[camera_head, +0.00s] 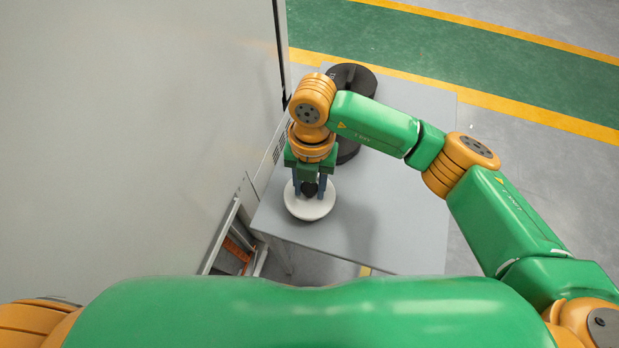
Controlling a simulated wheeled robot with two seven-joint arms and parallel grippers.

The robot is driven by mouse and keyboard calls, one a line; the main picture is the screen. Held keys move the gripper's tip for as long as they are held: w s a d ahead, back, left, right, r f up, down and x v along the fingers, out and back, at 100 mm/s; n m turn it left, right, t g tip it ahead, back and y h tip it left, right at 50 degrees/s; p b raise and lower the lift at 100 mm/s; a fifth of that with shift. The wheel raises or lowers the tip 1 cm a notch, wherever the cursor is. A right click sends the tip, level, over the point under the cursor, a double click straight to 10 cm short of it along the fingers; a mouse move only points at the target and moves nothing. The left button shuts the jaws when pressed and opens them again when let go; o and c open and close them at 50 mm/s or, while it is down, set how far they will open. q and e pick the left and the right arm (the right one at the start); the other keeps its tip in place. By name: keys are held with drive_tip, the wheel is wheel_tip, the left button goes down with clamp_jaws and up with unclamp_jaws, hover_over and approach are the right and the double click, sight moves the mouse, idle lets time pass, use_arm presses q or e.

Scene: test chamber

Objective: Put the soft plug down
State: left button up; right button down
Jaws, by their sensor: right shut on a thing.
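My right gripper (311,190) points down over the left part of the grey table. It is shut on the dark upper part of the soft plug (310,208), which looks like a wide white disc with a dark knob in its middle. The disc is close to the grey table (395,215); I cannot tell whether it touches the top or hangs just above it. The gripper fingers hide part of the knob. My left gripper is out of view.
A black round object (352,78) stands at the back of the table, partly hidden by my right arm. A large grey cabinet wall (130,130) rises close along the left, with an open lower part (236,248). The table's right side and front are clear.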

drive_tip(key=shift+f, duration=0.45)
drive_tip(key=shift+c, duration=2.3)
unclamp_jaws()
drive_tip(key=shift+b, duration=0.3)
drive_tip(key=shift+r, duration=0.2)
drive_tip(key=shift+w+r, duration=0.1)
drive_tip(key=shift+r, duration=0.2)
use_arm(q)
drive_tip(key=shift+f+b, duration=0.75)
drive_tip(key=shift+b, duration=0.05)
use_arm(e)
wheel_tip(320, 180, up, 11)
drive_tip(key=w, duration=0.1)
drive_tip(key=shift+d+r, duration=0.15)
